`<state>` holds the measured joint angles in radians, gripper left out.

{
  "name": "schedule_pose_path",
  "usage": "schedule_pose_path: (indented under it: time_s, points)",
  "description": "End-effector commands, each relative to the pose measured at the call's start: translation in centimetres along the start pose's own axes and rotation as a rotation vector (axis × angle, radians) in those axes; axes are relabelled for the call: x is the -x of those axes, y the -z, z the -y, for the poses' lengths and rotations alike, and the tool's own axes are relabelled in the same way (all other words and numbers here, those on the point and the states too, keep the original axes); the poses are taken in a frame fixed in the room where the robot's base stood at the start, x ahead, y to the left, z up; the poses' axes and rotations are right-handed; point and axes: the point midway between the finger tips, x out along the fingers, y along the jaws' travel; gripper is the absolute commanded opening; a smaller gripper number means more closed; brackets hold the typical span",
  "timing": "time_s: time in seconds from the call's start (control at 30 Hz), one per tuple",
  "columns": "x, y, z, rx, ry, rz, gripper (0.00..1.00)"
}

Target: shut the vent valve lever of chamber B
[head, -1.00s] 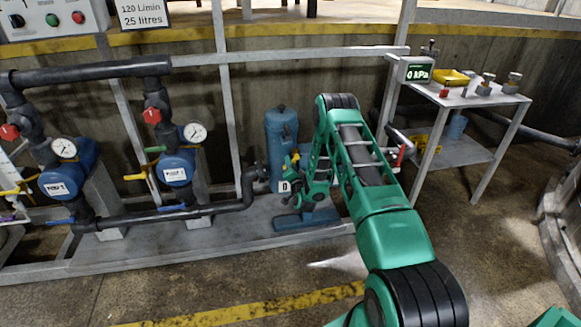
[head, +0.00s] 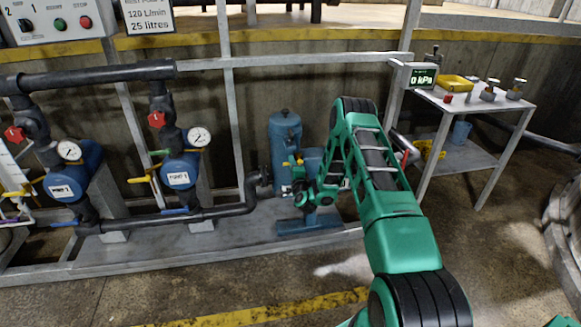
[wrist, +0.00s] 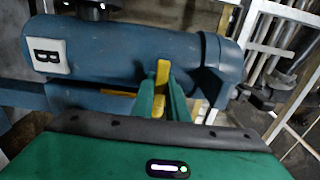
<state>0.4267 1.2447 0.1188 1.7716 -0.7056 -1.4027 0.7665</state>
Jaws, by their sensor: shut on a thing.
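Chamber B shows in the wrist view as a blue cylinder (wrist: 125,55) with a white plate (wrist: 47,56) marked B. A yellow lever (wrist: 163,72) stands at its side. My gripper (wrist: 162,92) has its green fingers shut on this lever, one on each side. In the head view my gripper (head: 303,185) is low in front of two blue cylinders, a taller left one (head: 285,130) and a right one (head: 312,158) partly behind my arm. The lever's base is partly hidden by the fingers.
Two blue pumps (head: 178,170) with gauges and dark pipes stand at the left. A grey table (head: 463,103) with a 0 kPa display (head: 423,77) stands at the right. A rail (head: 290,58) runs behind. The floor in front is open.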

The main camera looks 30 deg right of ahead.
Motion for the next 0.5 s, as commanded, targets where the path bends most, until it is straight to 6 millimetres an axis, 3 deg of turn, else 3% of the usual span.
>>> schedule_pose_path:
  time_s: [0.47, 0.5]
  points:
    - [-0.08, 0.41, 0.05, -0.012, 0.002, -0.005, 0.0]
    - [-0.08, 0.41, 0.05, -0.012, 0.002, -0.005, 0.18]
